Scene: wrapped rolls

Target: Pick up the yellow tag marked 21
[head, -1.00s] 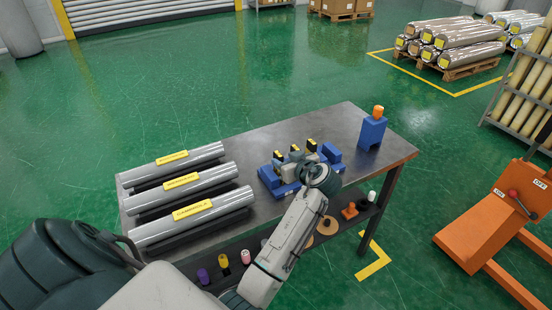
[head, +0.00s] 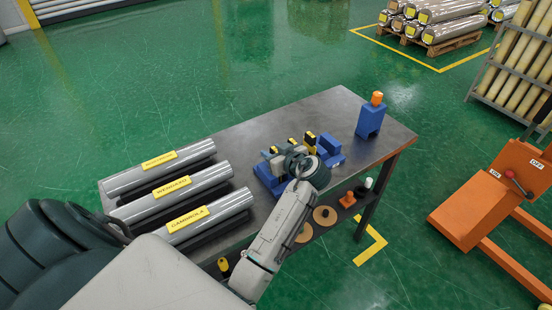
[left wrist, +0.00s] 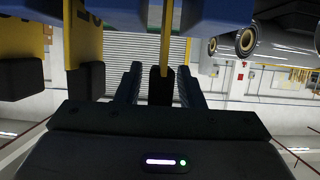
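A blue rack (head: 264,181) on the table holds several upright yellow tags with black parts; one tag (head: 310,136) shows at its right. My left gripper (head: 292,154) is at the rack among the tags. In the left wrist view, which looks upside down, its two fingers (left wrist: 159,85) stand apart. A narrow yellow tag with a black end (left wrist: 160,86) lies between them, with gaps on both sides. Other yellow tags (left wrist: 87,38) hang to the left, one with partly cut-off dark print. I cannot read 21 on any tag. My right gripper is not in view.
Three wrapped rolls with yellow labels (head: 200,222) lie left on the table (head: 240,142). A blue stand with an orange top (head: 370,121) is at the right end. An orange machine (head: 490,193) stands beyond on the floor. The table's far side is clear.

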